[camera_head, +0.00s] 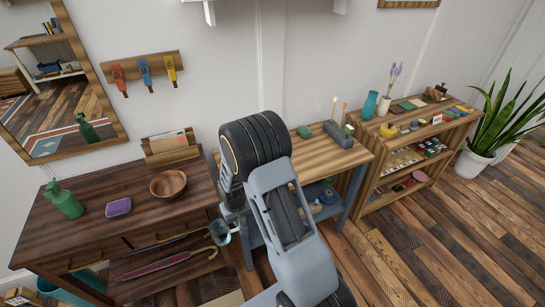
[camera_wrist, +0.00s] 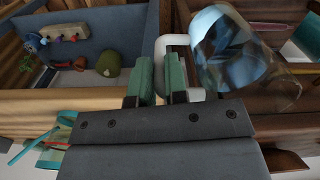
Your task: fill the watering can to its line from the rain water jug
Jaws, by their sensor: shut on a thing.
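A clear jug (camera_wrist: 240,60) with a bluish look inside fills the upper right of the wrist view. Its pale handle (camera_wrist: 176,39) runs between the green fingers of my gripper (camera_wrist: 157,78), which is shut on it. In the head view the jug (camera_head: 220,233) hangs below my gripper (camera_head: 226,206), in front of the gap between the dark console and the middle table. I cannot tell its water level or exact tilt. I cannot make out a watering can; my arm covers part of the middle table.
The dark console (camera_head: 120,232) holds a green spray bottle (camera_head: 66,201), a purple block (camera_head: 118,207), a wooden bowl (camera_head: 168,184) and a letter rack (camera_head: 172,145). The middle table (camera_head: 345,157) and a shelf unit (camera_head: 365,200) stand to the right. Planks (camera_head: 440,255) at right are clear.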

